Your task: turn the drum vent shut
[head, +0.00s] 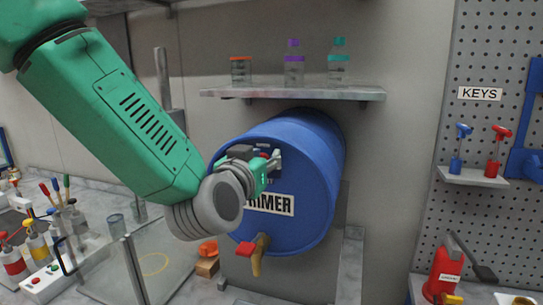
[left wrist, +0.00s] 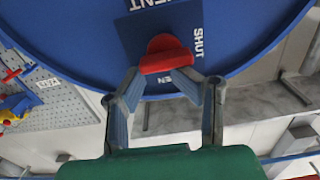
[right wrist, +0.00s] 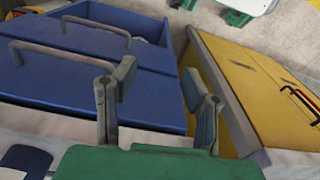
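The blue drum (head: 312,150) lies on its side below a wall shelf, its round face toward me and marked PRIMER. My left gripper (head: 272,163) is at the upper part of that face and hides the vent in the head view. In the left wrist view, the red vent handle (left wrist: 166,55) sits on a dark blue plate; SHUT reads to its right and part of VENT above. My left fingertips (left wrist: 158,74) are partly closed with a gap between them, right at the handle's lower edge; contact is unclear. My right gripper (right wrist: 160,75) is open and empty.
A tap with a red handle (head: 244,249) sticks out low on the drum. Bottles stand on the shelf (head: 300,94) above. A pegboard (head: 500,120) with a KEYS label is at right. Blue drawers (right wrist: 80,70) and a yellow cabinet (right wrist: 245,85) lie beyond my right gripper.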

